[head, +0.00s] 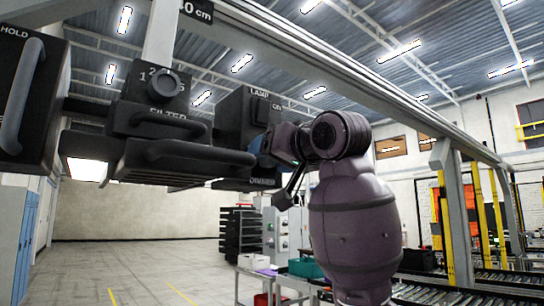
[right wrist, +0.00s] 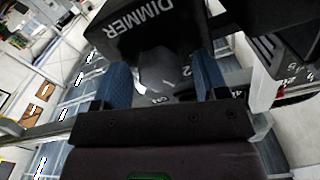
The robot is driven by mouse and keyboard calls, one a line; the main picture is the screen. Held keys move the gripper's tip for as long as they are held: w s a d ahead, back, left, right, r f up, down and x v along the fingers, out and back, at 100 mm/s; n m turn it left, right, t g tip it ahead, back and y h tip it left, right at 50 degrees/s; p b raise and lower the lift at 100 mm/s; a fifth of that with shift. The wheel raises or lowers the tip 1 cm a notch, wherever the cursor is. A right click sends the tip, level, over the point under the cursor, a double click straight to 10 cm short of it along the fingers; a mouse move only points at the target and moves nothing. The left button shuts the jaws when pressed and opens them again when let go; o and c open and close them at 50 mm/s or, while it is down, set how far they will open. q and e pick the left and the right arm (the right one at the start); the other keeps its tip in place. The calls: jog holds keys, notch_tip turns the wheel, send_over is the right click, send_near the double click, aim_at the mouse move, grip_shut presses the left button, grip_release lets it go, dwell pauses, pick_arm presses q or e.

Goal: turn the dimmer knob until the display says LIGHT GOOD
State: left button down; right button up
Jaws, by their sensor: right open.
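The black dimmer box (head: 236,118) hangs from the overhead rail, marked LAMP, ON and DIMMER. In the right wrist view its DIMMER face (right wrist: 145,28) appears upside down. A grey dimmer knob (right wrist: 155,72) sticks out below that label, with small markings partly showing beside it. My right gripper (head: 264,146) is at the box's right side. In the right wrist view its two blue fingers (right wrist: 161,78) stand open on either side of the knob, with a gap visible at each side. I see no readable LIGHT GOOD display. My left gripper is out of view.
A black FILTER box (head: 160,118) with a numbered dial and a bar handle hangs left of the dimmer box. A HOLD box (head: 30,95) with a handle is at far left. The overhead rail (head: 330,70) runs above. Open floor lies below, with carts behind.

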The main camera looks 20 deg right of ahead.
jog(key=b+v, duration=0.2)
jog(key=v, duration=0.8)
jog(key=shift+s+b, duration=0.3)
jog(key=shift+s, duration=0.1)
jog(key=shift+d, duration=0.15)
